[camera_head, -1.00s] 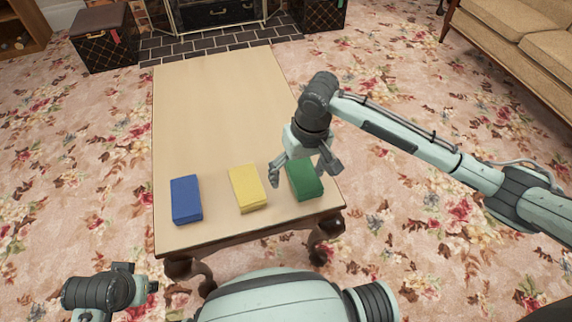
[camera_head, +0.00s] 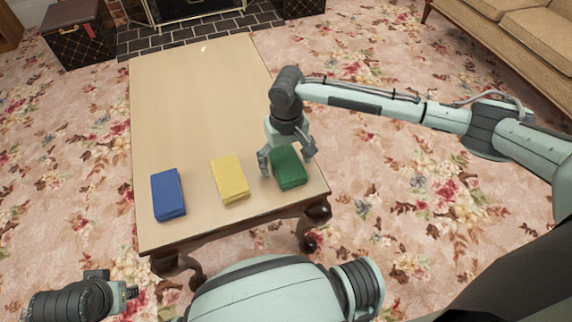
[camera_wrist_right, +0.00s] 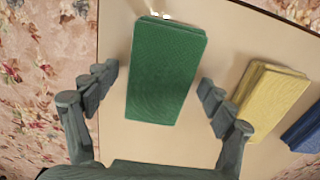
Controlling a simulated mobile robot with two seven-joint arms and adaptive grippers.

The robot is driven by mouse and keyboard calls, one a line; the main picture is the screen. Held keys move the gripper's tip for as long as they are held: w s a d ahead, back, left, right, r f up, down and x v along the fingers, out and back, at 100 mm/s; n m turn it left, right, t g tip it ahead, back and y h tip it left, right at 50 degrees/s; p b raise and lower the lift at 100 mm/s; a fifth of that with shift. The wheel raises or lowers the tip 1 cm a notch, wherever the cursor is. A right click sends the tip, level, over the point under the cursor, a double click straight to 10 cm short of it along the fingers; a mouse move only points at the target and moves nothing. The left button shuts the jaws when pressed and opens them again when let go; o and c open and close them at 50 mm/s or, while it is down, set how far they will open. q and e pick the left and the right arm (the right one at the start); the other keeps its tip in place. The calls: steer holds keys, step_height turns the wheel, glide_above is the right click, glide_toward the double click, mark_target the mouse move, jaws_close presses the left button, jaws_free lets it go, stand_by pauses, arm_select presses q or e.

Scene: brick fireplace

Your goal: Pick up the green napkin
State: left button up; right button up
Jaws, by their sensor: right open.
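The green napkin (camera_head: 288,168) is a folded block lying on the table near its right front corner. In the right wrist view the green napkin (camera_wrist_right: 166,72) lies between the spread fingers, with space on both sides. My right gripper (camera_head: 287,160) is open, above and around the far part of the napkin, and holds nothing. It also shows in the right wrist view (camera_wrist_right: 155,95). Of my left arm only a dark part shows at the lower left of the head view; its fingers are not seen.
A yellow napkin (camera_head: 230,180) lies just left of the green one, close to a finger of my right gripper. A blue napkin (camera_head: 167,194) lies farther left. The back of the wooden table (camera_head: 195,90) is bare. A sofa (camera_head: 510,35) stands at the upper right.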

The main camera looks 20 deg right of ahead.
steer(key=c, duration=1.2)
steer(key=shift+r, duration=0.1)
steer(key=shift+c, duration=0.2)
